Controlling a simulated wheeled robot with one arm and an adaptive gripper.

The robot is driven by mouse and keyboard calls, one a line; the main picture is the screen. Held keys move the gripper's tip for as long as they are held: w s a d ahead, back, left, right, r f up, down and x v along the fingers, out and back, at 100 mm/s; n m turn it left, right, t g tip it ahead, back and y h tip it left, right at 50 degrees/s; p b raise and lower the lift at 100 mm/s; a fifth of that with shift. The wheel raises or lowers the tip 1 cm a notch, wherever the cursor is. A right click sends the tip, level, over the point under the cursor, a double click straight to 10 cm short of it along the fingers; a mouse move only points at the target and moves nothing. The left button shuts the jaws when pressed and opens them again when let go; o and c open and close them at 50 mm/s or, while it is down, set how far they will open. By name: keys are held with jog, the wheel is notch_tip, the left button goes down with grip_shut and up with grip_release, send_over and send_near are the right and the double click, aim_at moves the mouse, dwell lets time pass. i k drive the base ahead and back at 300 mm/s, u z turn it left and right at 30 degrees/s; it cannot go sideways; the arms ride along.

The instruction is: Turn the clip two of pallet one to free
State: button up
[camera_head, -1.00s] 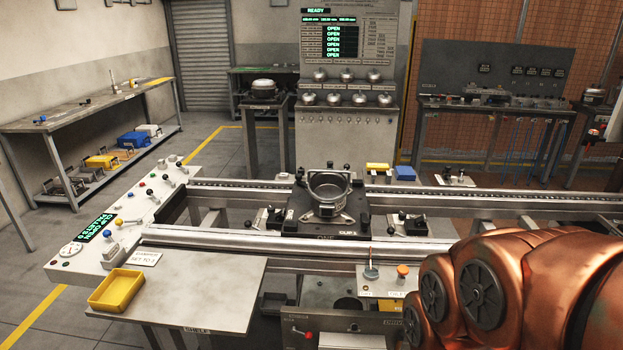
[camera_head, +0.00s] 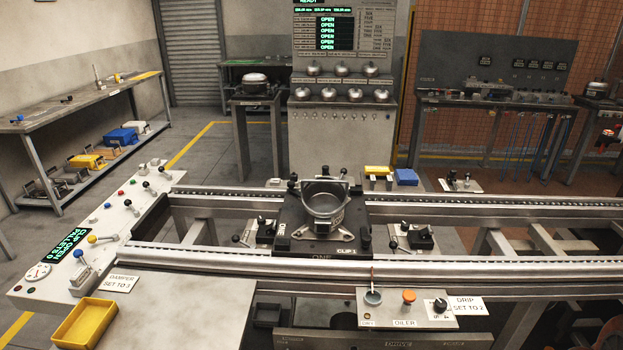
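Pallet one (camera_head: 296,226) is a dark square plate on the conveyor rails in the middle of the view, with "ONE" on its front edge. A grey metal ring housing (camera_head: 324,212) stands on it. A label reading like "CLIP 1" (camera_head: 346,251) is at its front right. Black-knobbed clip levers show at its edges, one at the back left (camera_head: 293,181) and one at the right (camera_head: 356,191). I cannot tell which one is clip two or how it is turned. My gripper is not in view.
Lever units flank the pallet at left (camera_head: 262,232) and right (camera_head: 412,236). The front rail (camera_head: 440,265) and a knob panel (camera_head: 400,312) lie before it. A control desk (camera_head: 110,225) and yellow tray (camera_head: 86,322) are at left. The grey front table (camera_head: 185,305) is mostly clear.

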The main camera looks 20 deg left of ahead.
aim_at(291, 184)
jog(key=i, duration=0.65)
jog(key=u, duration=2.15)
